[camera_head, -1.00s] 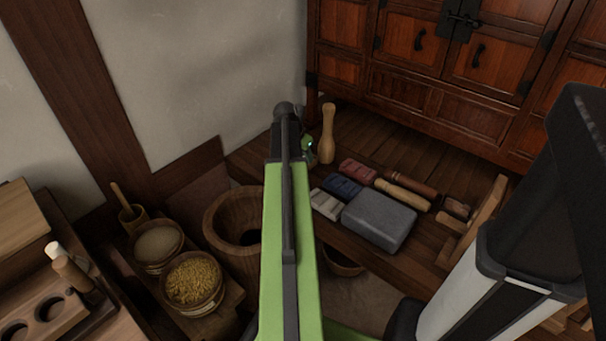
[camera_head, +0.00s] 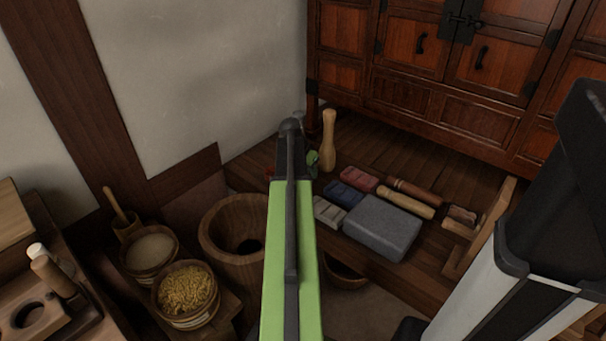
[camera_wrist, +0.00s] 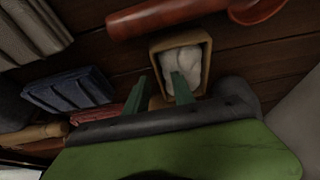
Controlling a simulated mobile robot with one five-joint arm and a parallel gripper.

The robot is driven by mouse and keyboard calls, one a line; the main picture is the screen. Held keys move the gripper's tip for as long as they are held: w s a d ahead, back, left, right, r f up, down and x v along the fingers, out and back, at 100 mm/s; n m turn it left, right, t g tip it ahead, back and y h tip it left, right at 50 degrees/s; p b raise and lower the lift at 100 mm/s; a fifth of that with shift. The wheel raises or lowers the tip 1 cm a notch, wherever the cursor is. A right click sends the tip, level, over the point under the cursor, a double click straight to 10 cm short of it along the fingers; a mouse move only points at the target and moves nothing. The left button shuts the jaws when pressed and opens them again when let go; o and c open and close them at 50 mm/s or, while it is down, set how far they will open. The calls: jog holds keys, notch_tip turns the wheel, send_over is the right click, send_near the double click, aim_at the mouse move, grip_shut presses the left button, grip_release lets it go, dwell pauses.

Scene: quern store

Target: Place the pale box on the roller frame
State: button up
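A small open box of pale wood (camera_wrist: 205,64) with a whitish lump in it lies just past my fingertips in the wrist view; I take it for the pale box. My gripper (camera_wrist: 161,82) has two green fingers standing apart, the right one overlapping the box in the picture. I cannot tell whether they touch. In the head view my gripper (camera_head: 312,160) shows only as a bit of green beside the arm tip, and I cannot make out the box there. A wooden frame with crossbars (camera_head: 487,228), perhaps the roller frame, stands at the right.
A standing wooden pestle (camera_head: 328,140) is close right of my gripper. Blue (camera_head: 344,194), red (camera_head: 358,179) and pale (camera_head: 328,211) ridged blocks, a grey block (camera_head: 382,227) and wooden rollers (camera_head: 404,198) crowd the shelf toward the frame. A red-brown handle (camera_wrist: 165,16) lies above the box.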

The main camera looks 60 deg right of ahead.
jog(key=shift+f, duration=0.2)
grip_shut()
dwell(1.5)
